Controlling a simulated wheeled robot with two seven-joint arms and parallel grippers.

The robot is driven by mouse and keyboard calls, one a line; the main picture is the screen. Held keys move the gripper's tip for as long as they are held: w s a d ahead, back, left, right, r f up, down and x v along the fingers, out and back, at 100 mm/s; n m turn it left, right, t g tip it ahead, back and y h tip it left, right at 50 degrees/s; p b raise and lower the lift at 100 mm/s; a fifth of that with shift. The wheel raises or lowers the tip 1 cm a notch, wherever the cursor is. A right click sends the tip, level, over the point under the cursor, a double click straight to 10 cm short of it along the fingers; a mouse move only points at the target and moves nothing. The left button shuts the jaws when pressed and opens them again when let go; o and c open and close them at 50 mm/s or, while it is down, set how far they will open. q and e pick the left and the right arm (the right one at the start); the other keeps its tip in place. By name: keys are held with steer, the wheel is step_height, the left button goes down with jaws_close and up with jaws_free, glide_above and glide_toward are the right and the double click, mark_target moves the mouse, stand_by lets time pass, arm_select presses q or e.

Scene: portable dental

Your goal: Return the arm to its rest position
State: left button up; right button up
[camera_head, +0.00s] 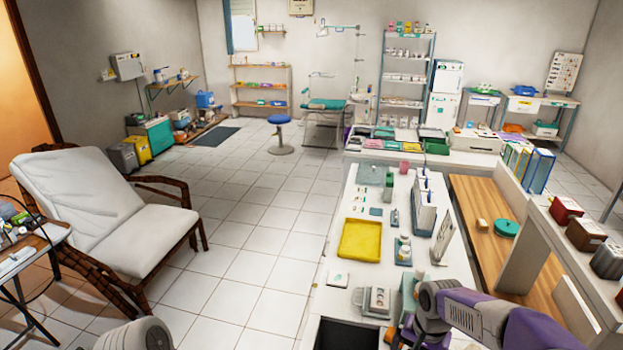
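My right arm (490,312), grey and purple, comes in from the lower right corner. It reaches left over the front of the white counter (338,250) and bends down at a grey joint. Dark parts below this joint (408,330) are cut by the bottom edge of the picture. I cannot make out fingertips there, nor whether the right gripper is open, shut or holding something. My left gripper is not in view.
A yellow tray (360,240) lies farther back. A white reclining chair (105,215) stands left. The tiled floor between is clear.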

step_height(320, 180, down, 6)
steer(key=w+a+n, duration=0.1)
steer(key=w+a, duration=0.1)
steer(key=s+a+f+n+y, duration=0.1)
steer(key=s+a+f+y, duration=0.1)
steer(key=s+a+f, duration=0.55)
steer(key=s+a+f+n+y, duration=0.2)
steer(key=s+a+f, duration=0.3)
steer(key=s+f, duration=0.6)
arm_select(q)
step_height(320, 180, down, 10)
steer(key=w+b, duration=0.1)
steer(key=b, duration=0.9)
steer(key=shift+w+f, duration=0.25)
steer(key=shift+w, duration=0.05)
arm_select(e)
step_height(320, 180, down, 12)
steer(key=w, duration=0.2)
steer(key=shift+w+d, duration=0.25)
steer(key=shift+w, duration=0.1)
